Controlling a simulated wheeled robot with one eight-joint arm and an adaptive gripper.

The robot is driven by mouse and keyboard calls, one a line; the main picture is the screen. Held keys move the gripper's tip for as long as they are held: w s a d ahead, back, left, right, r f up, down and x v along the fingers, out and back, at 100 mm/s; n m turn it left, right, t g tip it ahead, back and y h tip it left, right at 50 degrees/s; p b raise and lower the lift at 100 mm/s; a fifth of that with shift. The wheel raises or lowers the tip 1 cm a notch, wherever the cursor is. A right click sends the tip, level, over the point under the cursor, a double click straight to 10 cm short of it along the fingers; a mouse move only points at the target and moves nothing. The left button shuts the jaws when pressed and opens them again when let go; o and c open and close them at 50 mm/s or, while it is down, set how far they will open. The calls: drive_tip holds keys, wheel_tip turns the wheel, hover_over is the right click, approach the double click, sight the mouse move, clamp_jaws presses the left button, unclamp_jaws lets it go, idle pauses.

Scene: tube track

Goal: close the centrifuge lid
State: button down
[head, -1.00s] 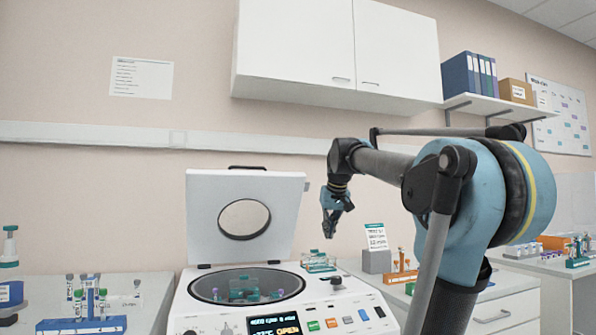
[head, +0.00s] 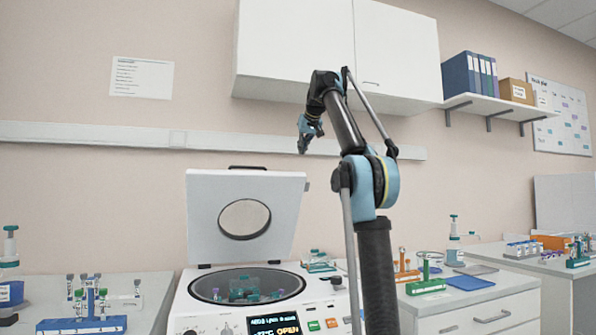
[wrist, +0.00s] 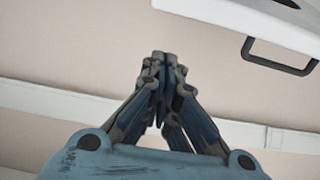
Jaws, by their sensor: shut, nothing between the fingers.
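The white centrifuge (head: 200,312) stands low in the middle of the head view. Its lid (head: 205,218), white with a round window and a dark handle on its top edge, stands up and open, leaning slightly back. The bowl (head: 245,285) is uncovered, with teal tube holders inside. The display reads OPEN. My gripper (head: 302,151) is shut and empty, above and to the right of the lid's top edge, apart from it. In the wrist view my fingertips (wrist: 165,58) meet, and the dark lid handle (wrist: 280,62) shows at the upper right.
A blue tube rack (head: 88,305) stands on the left bench. A green rack (head: 426,281) and orange rack (head: 406,272) stand on the right bench. A wall cabinet (head: 340,45) hangs above. The space between my gripper and the lid looks clear.

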drive_tip(key=x, duration=0.9)
drive_tip(key=shift+s+a+f, duration=0.1)
drive_tip(key=shift+f, duration=0.2)
drive_tip(key=shift+s+f, duration=0.1)
drive_tip(key=shift+f, duration=0.15)
drive_tip(key=shift+s+d+f, duration=0.3)
drive_tip(key=shift+s+f, duration=0.1)
drive_tip(key=shift+s, duration=0.35)
drive_tip(key=shift+s+a, duration=0.1)
drive_tip(key=shift+s, duration=0.05)
